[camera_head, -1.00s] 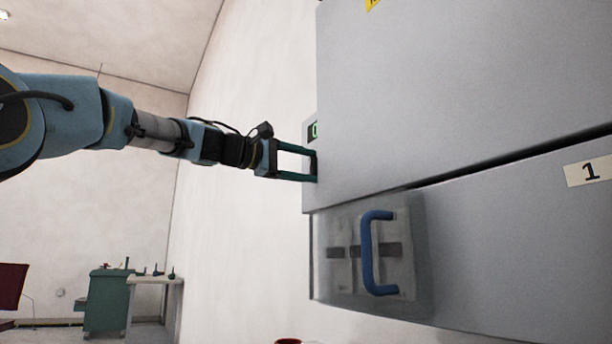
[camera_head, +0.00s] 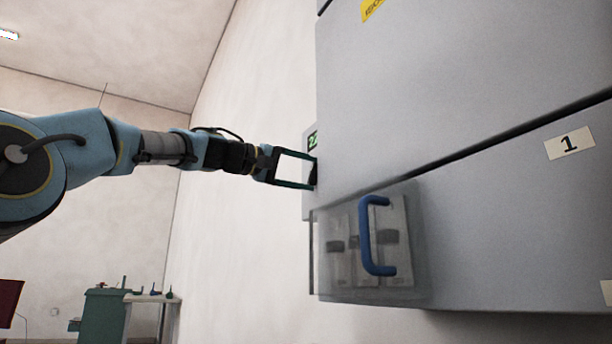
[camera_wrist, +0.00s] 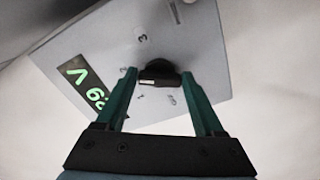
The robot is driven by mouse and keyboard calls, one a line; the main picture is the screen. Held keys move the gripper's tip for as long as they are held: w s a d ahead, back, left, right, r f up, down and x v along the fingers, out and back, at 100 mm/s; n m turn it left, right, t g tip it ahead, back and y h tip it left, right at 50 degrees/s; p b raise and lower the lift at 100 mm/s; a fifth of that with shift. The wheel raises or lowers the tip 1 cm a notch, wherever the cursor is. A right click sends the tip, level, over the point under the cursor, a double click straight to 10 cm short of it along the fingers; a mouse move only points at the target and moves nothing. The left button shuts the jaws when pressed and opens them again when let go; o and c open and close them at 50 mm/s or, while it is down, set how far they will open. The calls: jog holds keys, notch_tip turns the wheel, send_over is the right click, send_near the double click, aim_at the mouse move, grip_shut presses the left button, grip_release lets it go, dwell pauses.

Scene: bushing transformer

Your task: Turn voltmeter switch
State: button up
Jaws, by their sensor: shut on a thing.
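The voltmeter switch (camera_wrist: 160,72) is a black knob on a light grey panel (camera_wrist: 195,45) with small position marks around it. My gripper (camera_wrist: 158,78) has long green fingers, one on either side of the knob, and is shut on it. In the head view my gripper (camera_head: 314,172) reaches the panel's front beside the grey cabinet, and the knob is mostly hidden there. A display (camera_wrist: 85,85) with lit green characters, including a V, sits on the panel. It also shows as a small green patch in the head view (camera_head: 312,141).
A large grey cabinet (camera_head: 460,100) fills the right, close beside my gripper. A clear cover with a blue handle (camera_head: 368,235) stands out below it. A green workbench (camera_head: 105,315) stands far off at the lower left. The space left of the panel is open.

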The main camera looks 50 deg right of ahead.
dwell(0.5)
jog(key=o, duration=1.4)
jog(key=shift+b+v, duration=1.8)
jog(key=shift+v, duration=3.6)
